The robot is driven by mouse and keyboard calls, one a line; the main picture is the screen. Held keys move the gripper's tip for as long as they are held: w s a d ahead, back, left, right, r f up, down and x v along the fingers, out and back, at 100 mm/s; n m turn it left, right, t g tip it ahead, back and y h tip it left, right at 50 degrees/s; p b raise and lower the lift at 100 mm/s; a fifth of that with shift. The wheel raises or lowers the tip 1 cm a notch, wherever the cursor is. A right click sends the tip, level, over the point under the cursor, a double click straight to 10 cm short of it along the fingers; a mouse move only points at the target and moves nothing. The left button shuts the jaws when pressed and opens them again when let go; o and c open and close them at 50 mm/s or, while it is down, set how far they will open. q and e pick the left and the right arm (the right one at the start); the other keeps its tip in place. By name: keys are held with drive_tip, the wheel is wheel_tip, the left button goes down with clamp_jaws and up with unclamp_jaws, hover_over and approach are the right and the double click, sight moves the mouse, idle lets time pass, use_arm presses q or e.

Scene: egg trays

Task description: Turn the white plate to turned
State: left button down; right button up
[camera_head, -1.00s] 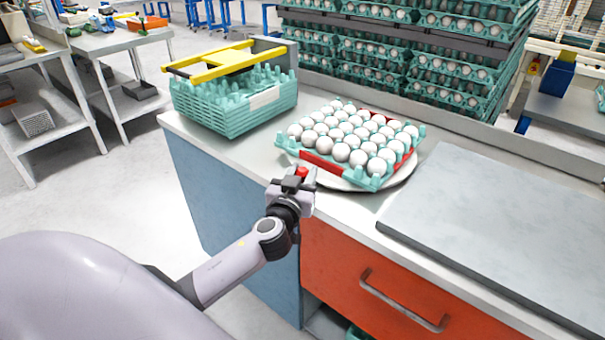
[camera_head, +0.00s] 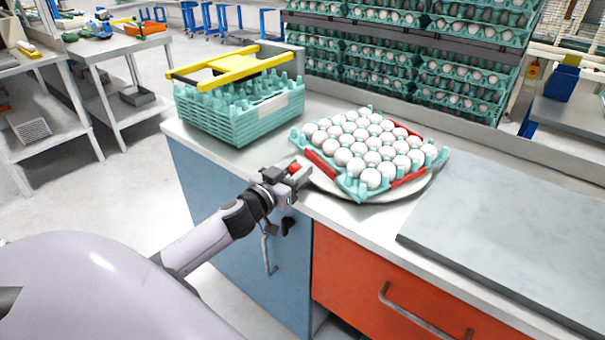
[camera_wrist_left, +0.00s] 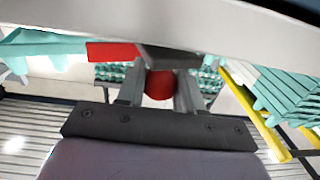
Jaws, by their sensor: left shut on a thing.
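The white plate (camera_head: 412,188) lies on the counter and shows as a pale rim below a teal egg tray (camera_head: 349,186) full of white eggs. The tray has red strips on its sides, and one corner points toward me. My left gripper (camera_head: 299,174) is at the plate's near-left edge, shut on a small red knob (camera_head: 295,167). In the left wrist view the red knob (camera_wrist_left: 160,85) sits between both fingers, below the pale plate edge (camera_wrist_left: 200,20). My right gripper is not in view.
A stack of teal trays (camera_head: 240,120) with a yellow frame (camera_head: 232,68) stands left of the plate. A grey slab (camera_head: 510,220) lies close on the right. Shelves of egg trays (camera_head: 390,70) stand behind. A blue cabinet and red drawer (camera_head: 370,280) are below.

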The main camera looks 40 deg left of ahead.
use_arm(q)
drive_tip(key=w+a+m+h, duration=0.2)
drive_tip(key=a+h, duration=0.1)
drive_tip(key=a+m+h+b, duration=0.1)
drive_tip(key=a, duration=0.1)
drive_tip(key=shift+w+r, duration=0.25)
drive_tip(key=shift+w, duration=0.15)
drive_tip(key=shift+w+a+m+g+h+b, duration=0.7)
drive_tip(key=shift+w+a+h+b, duration=0.4)
drive_tip(key=shift+h, duration=0.5)
drive_tip(key=shift+a, duration=0.1)
drive_tip(key=shift+w+m+h, duration=0.15)
drive_tip(key=shift+m+h, duration=0.15)
drive_tip(key=c, duration=0.8)
unclamp_jaws()
drive_tip(key=shift+f, duration=0.1)
drive_tip(key=shift+s+a+f, duration=0.1)
drive_tip(key=shift+s+a, duration=0.15)
drive_tip(key=shift+s, duration=0.25)
drive_tip(key=shift+v, duration=3.1)
